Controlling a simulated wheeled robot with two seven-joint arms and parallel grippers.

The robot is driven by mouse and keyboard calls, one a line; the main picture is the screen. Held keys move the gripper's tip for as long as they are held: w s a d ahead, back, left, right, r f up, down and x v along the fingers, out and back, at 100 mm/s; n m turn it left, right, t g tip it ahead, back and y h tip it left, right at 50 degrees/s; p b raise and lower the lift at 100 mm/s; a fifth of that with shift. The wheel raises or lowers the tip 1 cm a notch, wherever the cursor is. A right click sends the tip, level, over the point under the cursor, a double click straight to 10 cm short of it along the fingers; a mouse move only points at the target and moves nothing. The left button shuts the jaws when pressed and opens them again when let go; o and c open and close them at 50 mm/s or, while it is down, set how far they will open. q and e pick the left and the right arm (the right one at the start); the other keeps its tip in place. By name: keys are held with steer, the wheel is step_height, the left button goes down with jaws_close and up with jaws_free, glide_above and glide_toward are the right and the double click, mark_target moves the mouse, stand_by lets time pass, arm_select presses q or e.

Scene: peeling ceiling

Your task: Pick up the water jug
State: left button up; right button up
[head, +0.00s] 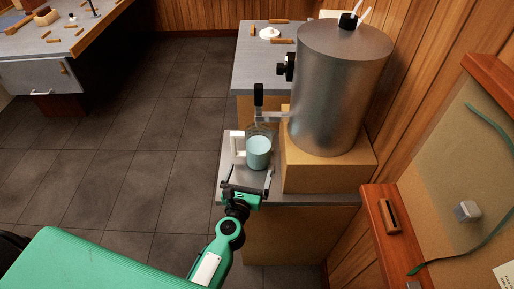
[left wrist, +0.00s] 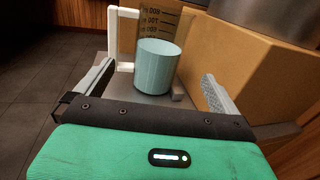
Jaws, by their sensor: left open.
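The water jug (head: 258,152) is a clear measuring jug with dark scale marks, a white handle on its left and pale blue water inside. It stands upright on the low grey shelf (head: 228,182), below the tap of the metal urn (head: 343,90). In the left wrist view the jug (left wrist: 157,68) is straight ahead, between the two finger lines. My left gripper (head: 252,180) is open and empty, just in front of the jug, with its fingers spread to either side. I cannot tell whether a finger touches the jug. My right gripper is not in view.
The urn sits on a tan block (head: 327,172) close to the jug's right. The urn's black-handled tap (head: 259,98) hangs over the jug. A wood-framed board (head: 470,190) stands at the right. The tiled floor at left is clear.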

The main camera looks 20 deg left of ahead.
mark_target(258, 145)
arm_select(q)
steer(key=w, duration=1.2)
steer(key=shift+w+a+f+p, duration=0.2)
steer(key=shift+a+p, duration=0.15)
steer(key=shift+c, duration=0.4)
steer(key=c, duration=0.9)
steer(key=shift+c, duration=0.2)
steer(key=shift+r, duration=0.15)
